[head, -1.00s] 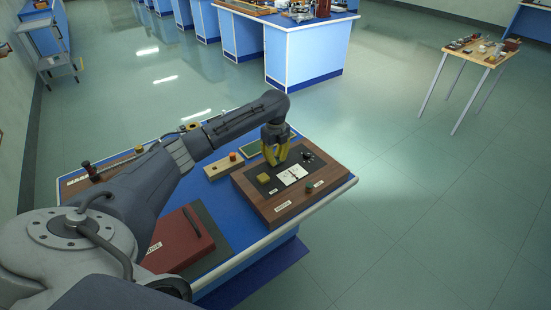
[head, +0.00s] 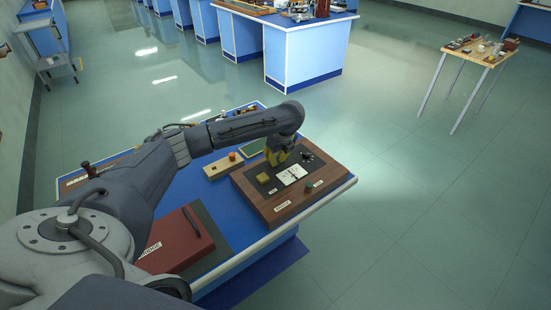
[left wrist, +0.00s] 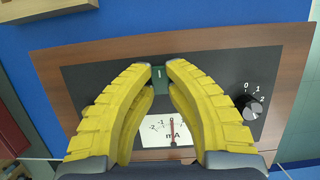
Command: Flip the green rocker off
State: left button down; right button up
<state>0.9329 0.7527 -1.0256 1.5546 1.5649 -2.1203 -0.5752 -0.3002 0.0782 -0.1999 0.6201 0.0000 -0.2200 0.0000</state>
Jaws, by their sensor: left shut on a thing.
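The green rocker (left wrist: 159,73) is a small dark green piece on the black panel, seen between the yellow fingertips in the left wrist view. My left gripper (left wrist: 164,68) points down at the panel with its fingertips at the rocker's two sides, shut on it. In the head view my left gripper (head: 277,158) is over the far part of the wooden instrument box (head: 278,216), and the rocker is hidden there. My right gripper is not in view.
The panel carries a white mA meter (left wrist: 165,133) and a black numbered dial (left wrist: 248,107). A red case (head: 178,242) lies nearer on the blue bench.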

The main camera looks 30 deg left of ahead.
pick_arm(q)
jog(key=shift+s+f, duration=0.1)
jog(key=shift+f, duration=0.05)
jog(key=c, duration=1.3)
grip_release()
jog(key=v, duration=1.2)
